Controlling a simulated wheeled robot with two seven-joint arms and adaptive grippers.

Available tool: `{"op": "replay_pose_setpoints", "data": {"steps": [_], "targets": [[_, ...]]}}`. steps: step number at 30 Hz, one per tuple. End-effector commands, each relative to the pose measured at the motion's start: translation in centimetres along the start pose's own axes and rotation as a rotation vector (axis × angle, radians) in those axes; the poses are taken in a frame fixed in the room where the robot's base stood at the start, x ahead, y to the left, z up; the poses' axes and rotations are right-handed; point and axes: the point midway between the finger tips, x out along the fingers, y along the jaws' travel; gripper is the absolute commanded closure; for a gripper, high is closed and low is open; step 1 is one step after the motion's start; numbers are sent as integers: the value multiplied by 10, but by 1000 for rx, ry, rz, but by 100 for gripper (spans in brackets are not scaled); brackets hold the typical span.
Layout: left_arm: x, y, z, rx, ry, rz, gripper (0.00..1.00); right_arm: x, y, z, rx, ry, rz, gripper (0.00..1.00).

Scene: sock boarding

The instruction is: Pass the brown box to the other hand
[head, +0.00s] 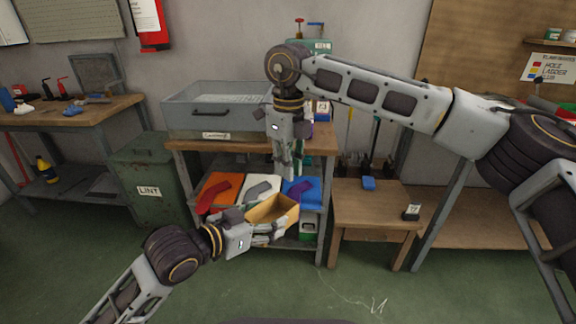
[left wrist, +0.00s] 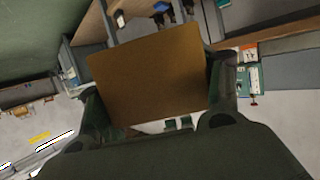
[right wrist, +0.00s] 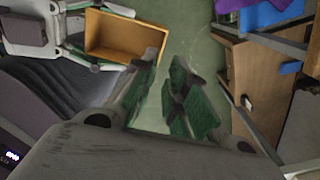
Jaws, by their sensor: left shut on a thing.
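The brown box (head: 271,210) is an open-topped box, held tilted in front of the shelf. My left gripper (head: 270,231) is shut on it. The left wrist view shows the box (left wrist: 150,78) filling the space between the fingers. My right gripper (head: 286,170) is above the box, pointing down, with its fingers apart and nothing between them.
Behind the box is a shelf with an orange mat (head: 223,184) and a blue mat (head: 307,188) bearing socks. A grey bin (head: 188,118) stands on top. A green LINT bin (head: 147,192) is at left, a small wooden table (head: 375,208) at right. The floor in front is mostly clear.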

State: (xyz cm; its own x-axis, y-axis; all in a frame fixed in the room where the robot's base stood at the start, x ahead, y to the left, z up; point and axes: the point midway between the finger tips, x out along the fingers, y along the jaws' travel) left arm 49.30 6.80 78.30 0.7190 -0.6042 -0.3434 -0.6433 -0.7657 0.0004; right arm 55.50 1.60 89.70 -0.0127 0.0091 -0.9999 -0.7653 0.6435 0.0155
Motion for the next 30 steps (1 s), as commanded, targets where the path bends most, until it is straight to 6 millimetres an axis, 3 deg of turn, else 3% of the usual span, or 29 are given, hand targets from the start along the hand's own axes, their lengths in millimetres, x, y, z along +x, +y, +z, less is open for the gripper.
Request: {"op": "replay_pose_setpoints", "data": {"steps": [14,30], "targets": [[0,0,0,0,0,0,56,14,0,0,-1,1,1,86],[0,0,0,0,0,0,56,76,0,0,0,1,1,86]]}}
